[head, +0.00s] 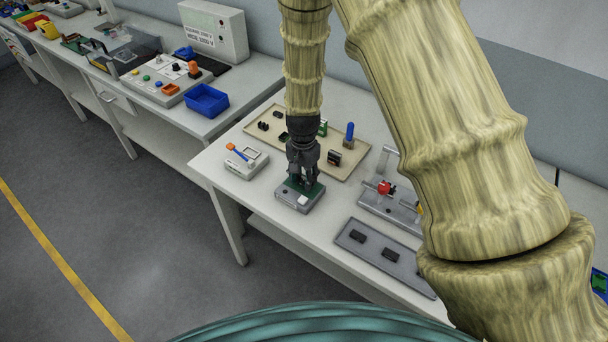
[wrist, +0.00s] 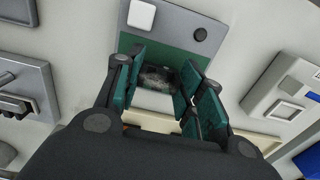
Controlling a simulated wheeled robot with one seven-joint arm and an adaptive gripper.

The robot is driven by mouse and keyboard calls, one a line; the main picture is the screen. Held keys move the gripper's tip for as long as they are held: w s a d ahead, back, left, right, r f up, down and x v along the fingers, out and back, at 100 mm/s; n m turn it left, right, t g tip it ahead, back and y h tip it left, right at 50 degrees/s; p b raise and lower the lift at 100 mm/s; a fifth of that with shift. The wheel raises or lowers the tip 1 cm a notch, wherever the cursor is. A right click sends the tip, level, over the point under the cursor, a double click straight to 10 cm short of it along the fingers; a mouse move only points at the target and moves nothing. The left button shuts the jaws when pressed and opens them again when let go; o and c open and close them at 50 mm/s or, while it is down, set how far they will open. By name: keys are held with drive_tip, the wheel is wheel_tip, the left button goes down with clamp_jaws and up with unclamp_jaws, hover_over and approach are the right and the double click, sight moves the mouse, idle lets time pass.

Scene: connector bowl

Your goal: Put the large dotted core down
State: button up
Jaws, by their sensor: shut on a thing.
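My gripper (head: 301,178) points down over a small grey device with a green top (head: 299,200) near the table's front edge. In the wrist view my gripper (wrist: 160,82) is shut on a dark, speckled piece, which I take for the large dotted core (wrist: 157,78). The core sits between the teal finger pads, over the device's green area (wrist: 180,50). A white square button and a black knob show on the device beyond it. In the head view the fingers hide the core. I cannot tell whether the core touches the device.
A beige tray (head: 268,138) with black parts and a blue-handled tool lies behind. A white device (head: 245,161) stands to the left, a grey tray (head: 352,241) with black pieces to the right. A fixture with a red part (head: 385,188) stands further right. A blue bin (head: 206,101) is on the left bench.

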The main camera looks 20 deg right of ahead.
sight(303, 178)
drive_tip(key=shift+w+f, duration=0.15)
drive_tip(key=shift+f, duration=0.1)
drive_tip(key=o, duration=1)
drive_tip(key=shift+r+b, duration=2.1)
drive_tip(key=shift+r, duration=4.1)
